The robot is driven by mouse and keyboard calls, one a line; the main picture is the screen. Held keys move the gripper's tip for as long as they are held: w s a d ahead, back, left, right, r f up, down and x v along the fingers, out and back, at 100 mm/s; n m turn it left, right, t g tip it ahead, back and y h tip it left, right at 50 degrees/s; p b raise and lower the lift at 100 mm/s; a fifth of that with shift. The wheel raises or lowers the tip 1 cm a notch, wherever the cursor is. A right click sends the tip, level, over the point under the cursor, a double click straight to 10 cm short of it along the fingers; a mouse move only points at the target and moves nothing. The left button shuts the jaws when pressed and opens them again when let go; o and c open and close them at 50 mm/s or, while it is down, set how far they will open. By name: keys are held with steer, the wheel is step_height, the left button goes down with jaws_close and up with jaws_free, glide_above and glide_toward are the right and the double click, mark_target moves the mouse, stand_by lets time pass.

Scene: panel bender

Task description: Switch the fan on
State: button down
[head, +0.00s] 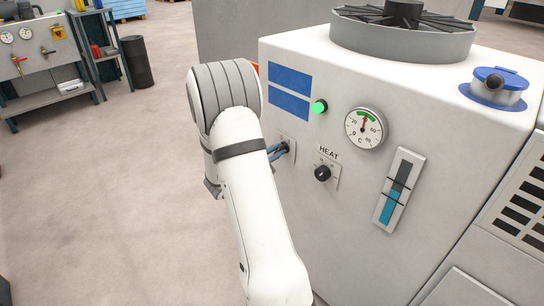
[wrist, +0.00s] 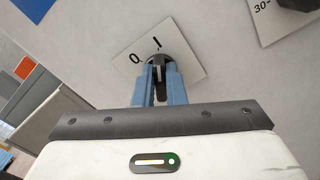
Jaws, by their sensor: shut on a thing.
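The switch is a dark rotary knob (wrist: 157,59) on a white plate (wrist: 186,57) marked 0 and I, seen in the wrist view. My gripper (wrist: 158,74) has its two blue fingers on either side of the knob and is shut on it. In the head view my gripper (head: 280,151) reaches the cabinet front, where the plate (head: 287,139) shows only in part. The knob's pointer direction is hard to read behind the fingers. The fan (head: 403,32) sits in a grey ring on the cabinet top; I cannot tell whether it turns.
The cabinet (head: 350,250) front also carries a lit green lamp (head: 320,106), a round temperature gauge (head: 363,128), a HEAT knob (head: 322,173) and a blue level strip (head: 398,190). A blue cap (head: 495,84) is on top. Open floor (head: 110,200) lies left.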

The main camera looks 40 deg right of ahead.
steer(key=shift+s+d, duration=0.1)
steer(key=shift+d, duration=0.05)
steer(key=c, duration=1.5)
jaws_free()
steer(key=a, duration=0.5)
steer(key=a+p, duration=0.1)
steer(key=a, duration=0.1)
steer(key=shift+s+a, duration=0.25)
steer(key=shift+a, duration=0.15)
